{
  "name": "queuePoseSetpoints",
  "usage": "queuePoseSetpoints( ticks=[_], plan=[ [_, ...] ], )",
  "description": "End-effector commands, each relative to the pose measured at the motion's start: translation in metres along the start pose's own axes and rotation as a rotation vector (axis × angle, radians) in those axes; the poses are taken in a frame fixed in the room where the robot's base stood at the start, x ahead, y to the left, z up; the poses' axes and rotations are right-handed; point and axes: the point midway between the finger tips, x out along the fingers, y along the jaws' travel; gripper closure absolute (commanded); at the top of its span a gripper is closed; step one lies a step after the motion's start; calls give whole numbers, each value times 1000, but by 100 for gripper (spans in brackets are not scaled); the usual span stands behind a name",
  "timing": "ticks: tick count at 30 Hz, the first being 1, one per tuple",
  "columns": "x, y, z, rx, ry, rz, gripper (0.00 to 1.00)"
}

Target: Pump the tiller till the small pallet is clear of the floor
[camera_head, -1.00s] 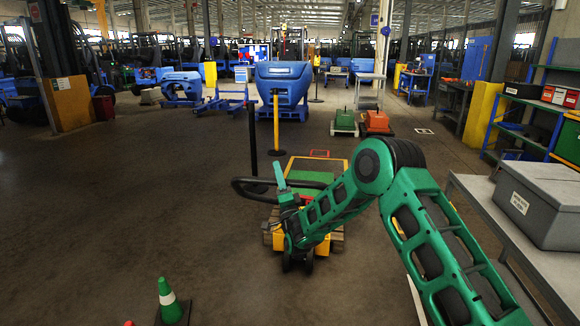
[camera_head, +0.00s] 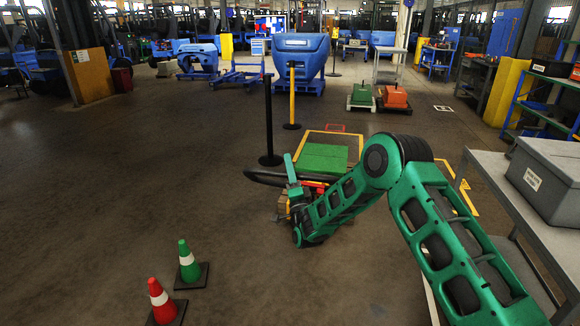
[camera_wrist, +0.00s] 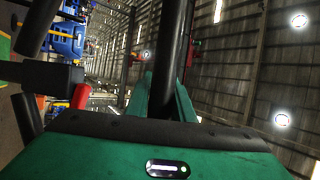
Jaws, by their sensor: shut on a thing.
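My gripper (camera_head: 291,172) is shut on the black loop handle of the tiller (camera_head: 262,178). In the wrist view the green fingers (camera_wrist: 165,100) close around a dark bar (camera_wrist: 173,60). The red and yellow pallet truck parts are mostly hidden behind my forearm. A small bit of the wooden pallet (camera_head: 282,206) shows left of my arm. Its underside is hidden, so I cannot tell whether it touches the floor.
A black post (camera_head: 268,120) stands just behind the handle, a yellow post (camera_head: 292,95) farther back. Green (camera_head: 189,262) and red (camera_head: 161,302) cones stand front left. A bench with a grey box (camera_head: 548,180) is at right.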

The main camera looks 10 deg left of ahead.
Motion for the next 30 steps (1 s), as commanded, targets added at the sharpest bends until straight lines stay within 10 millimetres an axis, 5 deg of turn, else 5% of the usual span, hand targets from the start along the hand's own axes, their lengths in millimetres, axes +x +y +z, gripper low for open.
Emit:
queuePoseSetpoints(
  ticks=[3, 4, 6, 19, 30],
  plan=[
    [-2, 1, 5, 5, -6, 7, 100],
    [-2, 1, 5, 5, -6, 6, 76],
    [-1, 1, 5, 5, -6, 6, 60],
    [-9, 0, 3, 1, -4, 2, 60],
    [-73, 1, 3, 2, -5, 4, 60]
  ],
)
